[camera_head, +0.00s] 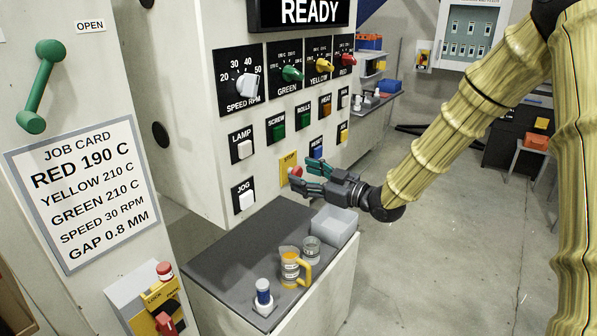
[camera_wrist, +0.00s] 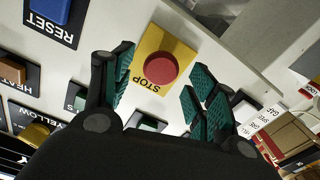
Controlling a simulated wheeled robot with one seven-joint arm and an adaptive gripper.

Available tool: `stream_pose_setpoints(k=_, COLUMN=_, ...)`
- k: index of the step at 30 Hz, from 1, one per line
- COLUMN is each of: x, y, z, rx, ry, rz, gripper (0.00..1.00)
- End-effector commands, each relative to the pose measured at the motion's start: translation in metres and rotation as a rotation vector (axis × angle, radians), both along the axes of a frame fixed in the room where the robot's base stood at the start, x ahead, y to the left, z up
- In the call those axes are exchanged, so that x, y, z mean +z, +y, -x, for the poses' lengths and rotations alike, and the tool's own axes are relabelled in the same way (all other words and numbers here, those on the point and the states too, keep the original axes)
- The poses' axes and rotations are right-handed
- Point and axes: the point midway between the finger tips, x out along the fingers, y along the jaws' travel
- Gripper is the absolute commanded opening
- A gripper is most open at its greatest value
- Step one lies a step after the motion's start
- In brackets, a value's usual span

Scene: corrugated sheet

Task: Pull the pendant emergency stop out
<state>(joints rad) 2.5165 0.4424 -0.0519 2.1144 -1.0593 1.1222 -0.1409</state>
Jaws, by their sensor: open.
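A red round stop button (camera_wrist: 160,69) sits on a yellow plate (camera_wrist: 150,47) marked STOP on the machine's front panel. In the head view the button (camera_head: 296,171) shows partly beside my fingers, on its yellow plate (camera_head: 287,160). My gripper (camera_head: 303,180) is open in front of it. In the wrist view its two teal-padded fingers (camera_wrist: 164,75) stand on either side of the button, with a visible gap on each side. The depth between fingertips and button is hard to judge. No label reading pendant is visible.
A RESET button (camera_wrist: 49,10) and other labelled buttons lie close by. Below is a dark-topped bench (camera_head: 225,262) with a yellow-handled jug (camera_head: 290,267), glass jar (camera_head: 311,250), blue-topped bottle (camera_head: 263,291) and grey bin (camera_head: 335,226). Another red button (camera_head: 164,268) is at lower left.

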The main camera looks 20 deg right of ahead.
Motion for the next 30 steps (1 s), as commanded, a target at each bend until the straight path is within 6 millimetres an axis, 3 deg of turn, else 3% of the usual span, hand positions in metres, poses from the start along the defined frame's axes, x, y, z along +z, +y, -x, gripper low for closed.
stream_pose_setpoints(k=6, x=0.0, y=0.012, z=-0.016, rx=0.0, ry=-0.001, rz=0.001, gripper=0.58)
stream_pose_setpoints(k=17, x=0.0, y=0.015, z=-0.02, rx=-0.001, ry=0.0, rz=0.0, gripper=0.58)
stream_pose_setpoints(k=20, x=0.0, y=0.015, z=-0.02, rx=-0.001, ry=0.0, rz=0.0, gripper=0.45)
stream_pose_setpoints(k=25, x=0.0, y=0.015, z=-0.02, rx=-0.001, ry=0.0, rz=0.0, gripper=0.14)
stream_pose_setpoints(k=30, x=0.0, y=0.013, z=-0.018, rx=-0.001, ry=0.0, rz=0.0, gripper=0.11)
